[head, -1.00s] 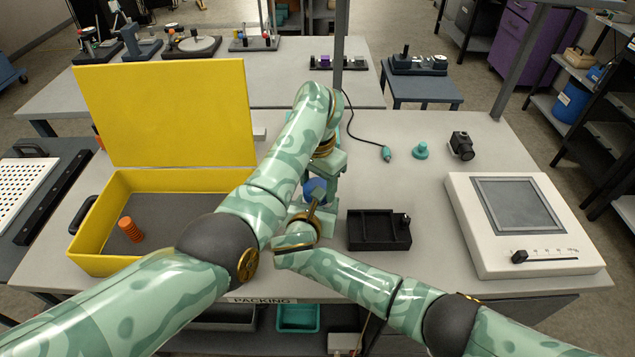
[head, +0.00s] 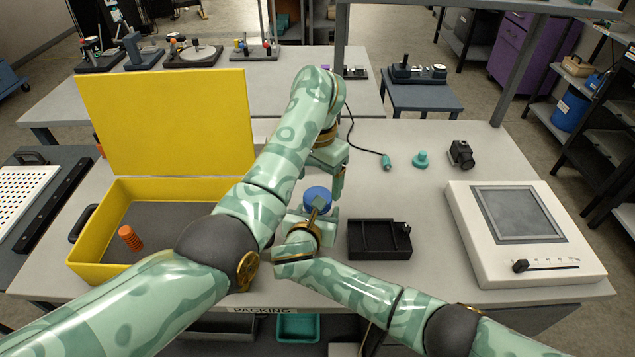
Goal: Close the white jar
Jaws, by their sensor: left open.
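A blue round lid (head: 317,197) shows in the middle of the table, just beyond my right gripper (head: 316,214). The white jar itself cannot be made out; my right gripper and wrist cover the place under the lid. I cannot tell whether the lid sits on a jar or whether the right jaws hold anything. My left gripper (head: 338,185) is open, pointing down, a little above and to the right of the lid, apart from it.
A yellow case (head: 88,232) with its lid up stands at the left, an orange ribbed piece (head: 130,238) inside. A black tray (head: 380,252) lies right of my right gripper. A white device with a screen (head: 515,212), a black camera (head: 461,154) and a teal knob (head: 421,159) are at the right.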

